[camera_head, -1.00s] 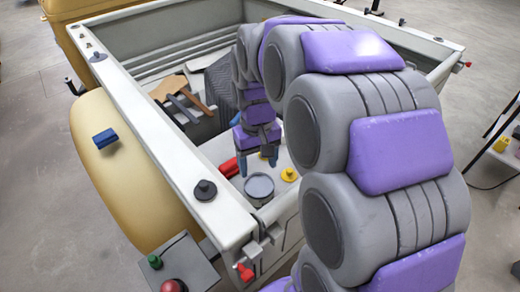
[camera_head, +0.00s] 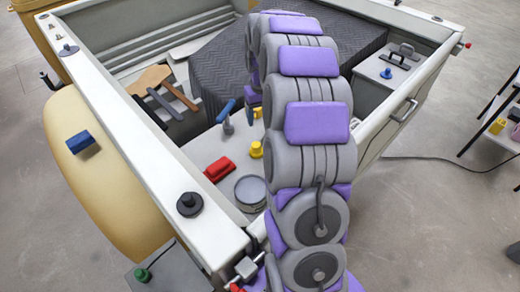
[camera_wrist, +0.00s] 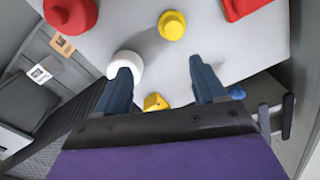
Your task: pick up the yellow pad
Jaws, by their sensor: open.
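My gripper (camera_wrist: 160,68) is open, with its two dark blue fingers apart over a pale surface in the wrist view. A small yellow piece (camera_wrist: 155,102) shows between the fingers, partly hidden by the gripper body; it may be the yellow pad, but its full shape is hidden. A round yellow knob (camera_wrist: 172,25) stands ahead of the fingertips, apart from them. A yellow knob also shows on the pale ledge in the head view (camera_head: 256,150). My arm hides most of the gripper there. Nothing is visibly held.
A red block (camera_head: 219,169) and a round grey lid (camera_head: 250,190) lie on the ledge. In the wrist view, a white round thing (camera_wrist: 133,64) is by the left finger. The cart's pale wall (camera_head: 150,143) borders the ledge. Yellow items (camera_head: 497,126) sit on a right-hand rack.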

